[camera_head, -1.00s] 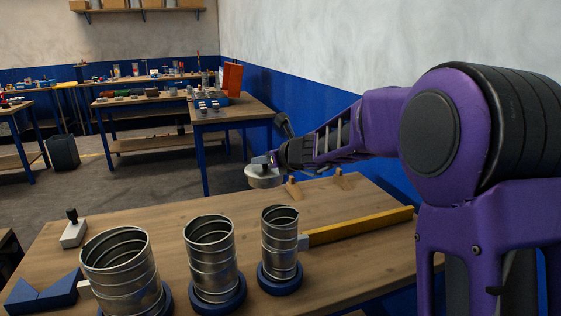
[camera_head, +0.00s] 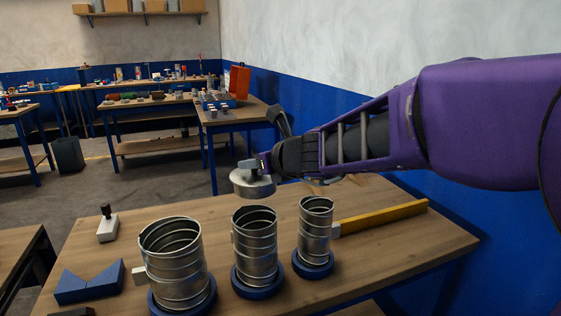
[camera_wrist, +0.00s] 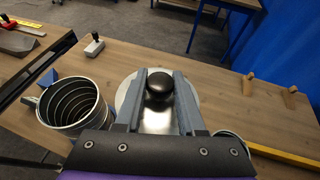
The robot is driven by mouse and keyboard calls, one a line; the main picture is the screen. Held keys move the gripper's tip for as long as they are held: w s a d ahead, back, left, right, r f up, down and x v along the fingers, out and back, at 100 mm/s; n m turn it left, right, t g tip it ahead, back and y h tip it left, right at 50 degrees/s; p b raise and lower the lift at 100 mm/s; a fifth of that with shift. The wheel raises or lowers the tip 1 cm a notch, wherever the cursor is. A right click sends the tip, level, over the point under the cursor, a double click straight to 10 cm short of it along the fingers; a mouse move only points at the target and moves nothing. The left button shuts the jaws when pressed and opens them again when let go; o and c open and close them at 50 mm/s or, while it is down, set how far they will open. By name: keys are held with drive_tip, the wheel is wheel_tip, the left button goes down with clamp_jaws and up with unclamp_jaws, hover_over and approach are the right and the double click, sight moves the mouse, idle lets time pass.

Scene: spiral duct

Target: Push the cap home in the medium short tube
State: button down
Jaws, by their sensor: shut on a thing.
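My gripper (camera_head: 257,166) is shut on the black knob of a round metal cap (camera_head: 252,184). In the wrist view the knob (camera_wrist: 160,85) sits between the fingers, with the pale disc of the cap (camera_wrist: 128,95) below it. The medium tube (camera_head: 255,250), a ribbed metal spiral duct, stands upright and open in a blue ring base, between a wider and a narrower tube. In the head view the cap appears just above its rim, apart from it. In the wrist view the cap and gripper hide this tube.
The wide tube (camera_head: 176,265) stands left, the narrow tube (camera_head: 314,230) right. A yellow bar (camera_head: 385,216) lies at the right of the table. A grey block with a black knob (camera_head: 107,228) and a blue V-shaped block (camera_head: 90,283) are at the left.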

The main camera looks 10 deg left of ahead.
sight(253, 187)
drive_tip(key=shift+s+a+r, duration=0.15)
drive_tip(key=shift+s, duration=0.35)
wheel_tip(253, 187, down, 6)
drive_tip(key=b, duration=0.6)
drive_tip(key=shift+f+b, duration=2.1)
drive_tip(key=shift+b, duration=0.1)
idle(1.3)
drive_tip(key=shift+c, duration=2.2)
unclamp_jaws()
drive_tip(key=shift+r, duration=0.1)
